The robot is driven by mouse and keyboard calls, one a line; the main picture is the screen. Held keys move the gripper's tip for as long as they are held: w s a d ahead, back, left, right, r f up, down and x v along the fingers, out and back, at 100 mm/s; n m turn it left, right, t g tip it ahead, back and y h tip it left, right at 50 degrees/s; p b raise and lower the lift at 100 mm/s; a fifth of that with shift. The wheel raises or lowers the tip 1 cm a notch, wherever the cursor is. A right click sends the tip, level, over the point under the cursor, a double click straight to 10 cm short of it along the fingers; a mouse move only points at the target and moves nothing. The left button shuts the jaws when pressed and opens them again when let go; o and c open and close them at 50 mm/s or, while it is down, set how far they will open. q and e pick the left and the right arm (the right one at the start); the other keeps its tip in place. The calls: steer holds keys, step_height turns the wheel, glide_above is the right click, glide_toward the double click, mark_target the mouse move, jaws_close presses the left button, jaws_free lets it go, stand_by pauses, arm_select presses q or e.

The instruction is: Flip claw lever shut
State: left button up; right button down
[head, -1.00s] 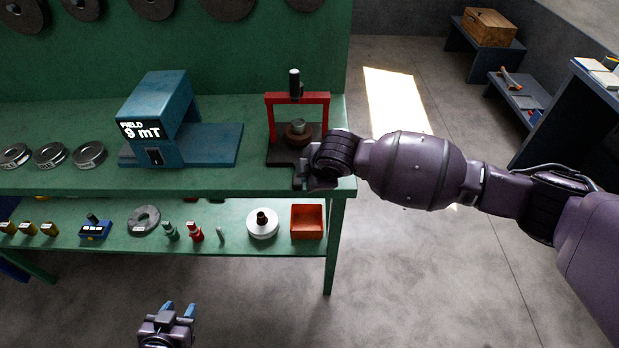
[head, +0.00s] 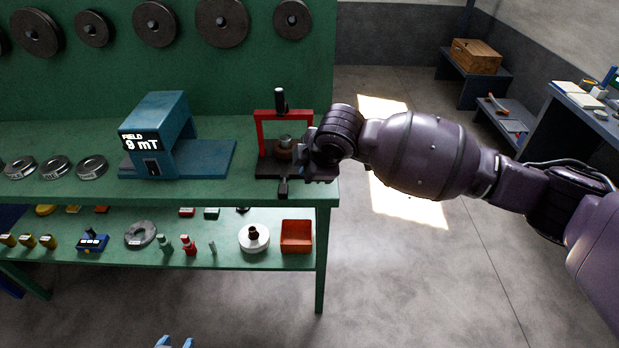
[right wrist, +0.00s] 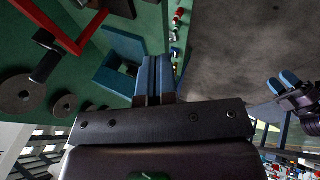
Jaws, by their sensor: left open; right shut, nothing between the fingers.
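The bender has a red frame (head: 284,113), a black upright handle (head: 280,98) and a dark base at the bench's right end. A dark lever-like stub (head: 283,188) sticks out over the front bench edge; I cannot tell for sure that it is the claw lever. A round brown piece with a metal top (head: 284,148) sits inside the frame. My right gripper is at the base's right side, mostly hidden by its wrist in the head view; the right wrist view shows its blue fingers (right wrist: 154,75) together and empty. My left gripper (head: 174,343) is open, low at the bottom edge.
A blue field meter (head: 160,135) reading 9 mT stands left of the bender. Several dark rings lie further left. The lower shelf holds a red tray (head: 297,236), a white spool (head: 254,238) and small parts.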

arm_select(q)
steer(key=shift+s+d, duration=0.2)
steer(key=shift+s, duration=0.15)
arm_select(e)
steer(key=shift+s+d+r, duration=0.15)
steer(key=shift+s+r, duration=0.1)
steer(key=shift+r, duration=0.25)
